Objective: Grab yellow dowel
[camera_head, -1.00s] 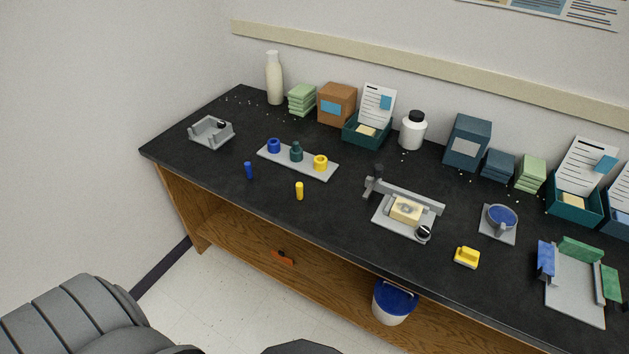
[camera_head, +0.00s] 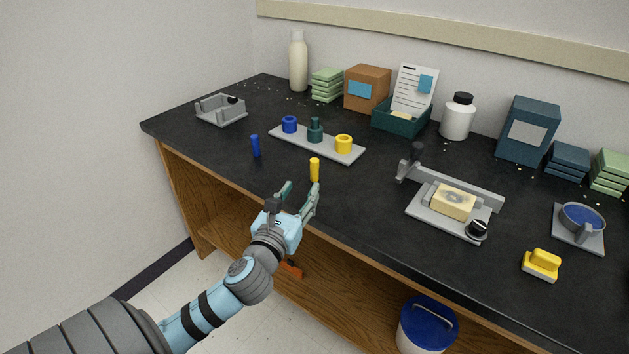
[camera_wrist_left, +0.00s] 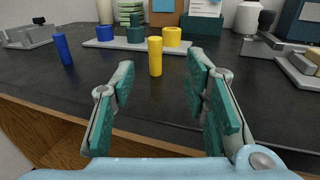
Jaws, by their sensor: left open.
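The yellow dowel (camera_head: 314,169) stands upright on the dark bench top near its front edge. My left gripper (camera_head: 300,191) is open and empty, just in front of the dowel and apart from it. In the left wrist view the dowel (camera_wrist_left: 155,56) stands ahead, between the lines of the two open fingers (camera_wrist_left: 160,85) and beyond their tips. My right gripper is not in view.
A blue dowel (camera_head: 255,146) stands to the left. Behind is a grey plate (camera_head: 327,148) with blue, green and yellow ring pieces. A grey fixture (camera_head: 434,220) with a pale block sits to the right. The bench around the yellow dowel is clear.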

